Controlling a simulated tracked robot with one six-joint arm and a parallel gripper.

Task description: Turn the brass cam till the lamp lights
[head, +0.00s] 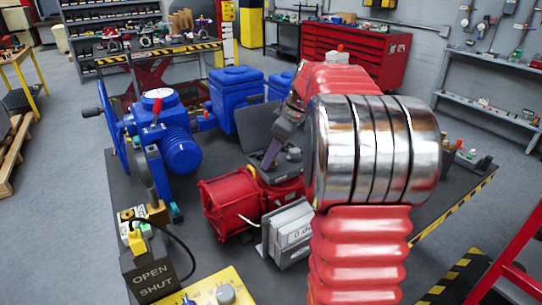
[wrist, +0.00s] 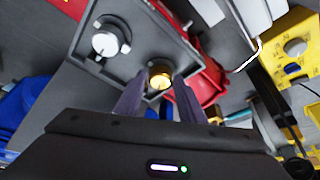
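The brass cam (wrist: 160,76) is a small round gold piece inside an open grey housing (wrist: 75,72). A silver round knob (wrist: 108,38) sits in the same housing, up and left of the cam in the wrist view. My gripper (wrist: 161,82) has its two dark fingers apart, tips at either side of the cam. I cannot tell whether they touch it. In the head view my gripper (head: 270,158) reaches down into the grey housing (head: 258,128) on the red actuator (head: 228,200). The cam is hidden there. I cannot make out a lit lamp.
Blue actuators (head: 235,92) stand behind and left on the dark table. A black OPEN/SHUT box (head: 150,275) and a yellow panel (head: 235,280) lie in front. A grey box with a number window (head: 290,235) stands right beside the red actuator.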

